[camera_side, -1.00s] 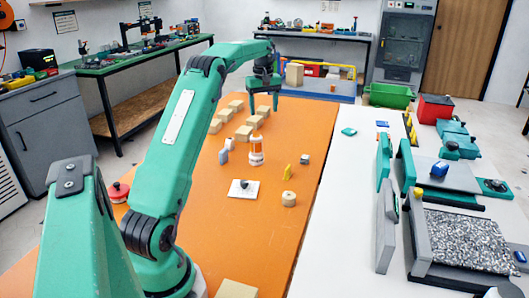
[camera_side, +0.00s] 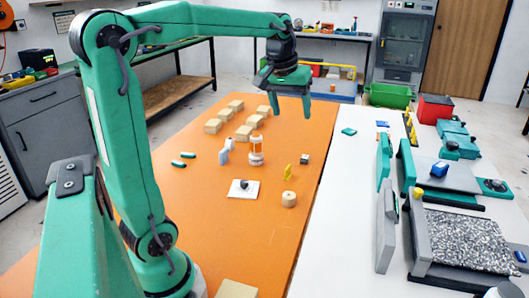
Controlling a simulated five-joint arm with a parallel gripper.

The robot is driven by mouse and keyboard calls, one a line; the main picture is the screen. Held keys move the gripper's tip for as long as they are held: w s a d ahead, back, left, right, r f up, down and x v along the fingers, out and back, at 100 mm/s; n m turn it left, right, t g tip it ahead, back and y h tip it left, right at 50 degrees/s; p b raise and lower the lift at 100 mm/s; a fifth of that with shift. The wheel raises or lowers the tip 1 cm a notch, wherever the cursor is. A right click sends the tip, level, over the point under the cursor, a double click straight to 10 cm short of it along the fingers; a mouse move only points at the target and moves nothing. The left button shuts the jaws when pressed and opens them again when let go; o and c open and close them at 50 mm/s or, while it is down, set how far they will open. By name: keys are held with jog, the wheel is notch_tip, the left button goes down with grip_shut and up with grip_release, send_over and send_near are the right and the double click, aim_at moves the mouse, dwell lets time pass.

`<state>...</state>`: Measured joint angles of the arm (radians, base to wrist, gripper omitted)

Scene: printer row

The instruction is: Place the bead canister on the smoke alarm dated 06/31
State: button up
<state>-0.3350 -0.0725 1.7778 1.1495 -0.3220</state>
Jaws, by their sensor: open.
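A white-and-orange cylinder (camera_side: 256,152) stands upright on the orange table and looks like the bead canister. No date can be read on anything, so I cannot tell which thing is the smoke alarm dated 06/31. Several tan blocks (camera_side: 213,126) lie on the table's far left part. A white plate with a dark knob (camera_side: 243,188) lies nearer. My gripper (camera_side: 282,100) is open and empty, in the air over the far end of the table, beyond the cylinder and apart from it.
Near the cylinder are a pale blue piece (camera_side: 227,148), a yellow piece (camera_side: 288,172), a small dark cube (camera_side: 304,159) and a round tan piece (camera_side: 289,199). Two green sticks (camera_side: 183,155) lie to the left. Machines (camera_side: 462,240) line the white bench at right.

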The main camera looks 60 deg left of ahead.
jog(key=s+d+f+m+t, duration=0.1)
jog(key=s+d+f+m, duration=0.2)
jog(key=s+d, duration=0.3)
jog(key=s+d+f+m+t+h, duration=0.1)
jog(key=s+d+f+m, duration=0.3)
jog(key=s+d, duration=0.3)
jog(key=s, duration=0.2)
jog(key=shift+s+f+m+t, duration=0.15)
jog(key=shift+s+m+t, duration=0.15)
